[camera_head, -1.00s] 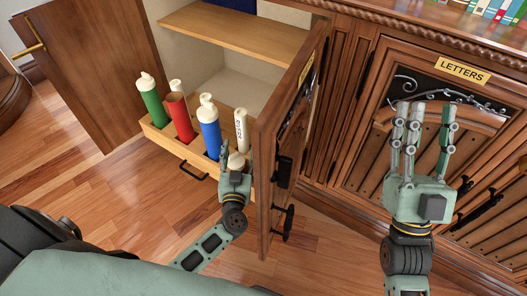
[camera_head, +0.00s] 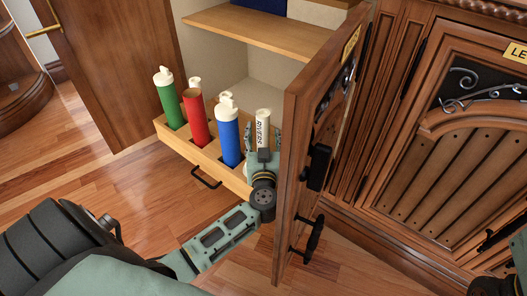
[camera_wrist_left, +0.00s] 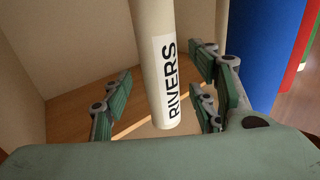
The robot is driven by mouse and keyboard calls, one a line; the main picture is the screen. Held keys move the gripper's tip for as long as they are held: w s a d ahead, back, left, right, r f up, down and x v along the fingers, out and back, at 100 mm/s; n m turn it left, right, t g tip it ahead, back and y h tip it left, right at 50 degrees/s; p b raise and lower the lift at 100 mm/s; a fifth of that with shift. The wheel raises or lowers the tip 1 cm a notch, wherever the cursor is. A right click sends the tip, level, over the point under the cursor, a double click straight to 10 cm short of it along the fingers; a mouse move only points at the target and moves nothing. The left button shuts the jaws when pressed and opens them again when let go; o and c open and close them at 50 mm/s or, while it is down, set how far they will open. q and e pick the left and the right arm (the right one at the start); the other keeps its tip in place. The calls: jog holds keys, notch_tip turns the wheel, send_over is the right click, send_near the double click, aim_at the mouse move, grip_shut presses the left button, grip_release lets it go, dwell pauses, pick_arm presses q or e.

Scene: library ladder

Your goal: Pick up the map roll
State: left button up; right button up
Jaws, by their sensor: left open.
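The map roll (camera_head: 263,118), white with a RIVERS label, stands upright in the right end of a wooden rack drawer. My left gripper (camera_head: 263,145) is at this roll, with its fingers around the roll's sides. In the left wrist view the roll (camera_wrist_left: 153,50) passes between the spread fingers, with gaps on both sides, so the gripper is open. The roll's lower part is hidden behind the gripper in the head view. At the bottom right of the head view only an edge of my right gripper and wrist shows; its fingers are out of view.
Green (camera_head: 169,100), red (camera_head: 196,117) and blue (camera_head: 228,135) rolls with white tops stand left of it in the wooden rack (camera_head: 180,146). An open cabinet door (camera_head: 303,130) stands close on the right. A shelf (camera_head: 262,32) is above and behind. Floor is clear in front.

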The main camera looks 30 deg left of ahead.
pick_arm(q)
jog(key=shift+b+x, duration=0.55)
jog(key=shift+x, duration=0.8)
grip_shut()
